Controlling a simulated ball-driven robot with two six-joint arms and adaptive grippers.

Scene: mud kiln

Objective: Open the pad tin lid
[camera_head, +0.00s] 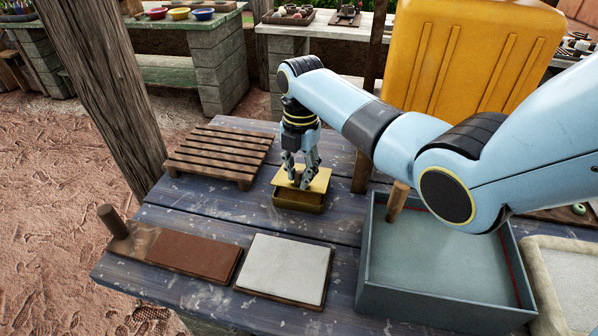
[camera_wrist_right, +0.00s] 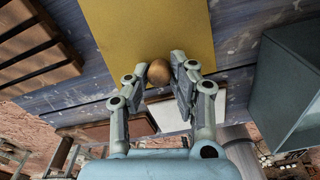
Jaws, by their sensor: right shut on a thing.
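The pad tin (camera_head: 299,204) is a small yellow box on the blue plank table. Its flat yellow lid (camera_head: 318,180) sits a little above the tin, and a dark gap shows between them at the front. The lid fills the top of the right wrist view (camera_wrist_right: 150,30). My right gripper (camera_head: 301,182) points down over the tin and is shut on the round brown knob (camera_wrist_right: 159,72) of the lid. The fingers hide most of the knob in the head view. My left gripper is not in view.
A slatted wooden rack (camera_head: 220,152) lies left of the tin. A brown pad (camera_head: 193,252) on a board and a white pad (camera_head: 285,267) lie in front. A grey-blue tray (camera_head: 435,283) stands right, below my arm. A yellow panel (camera_head: 470,60) rises behind.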

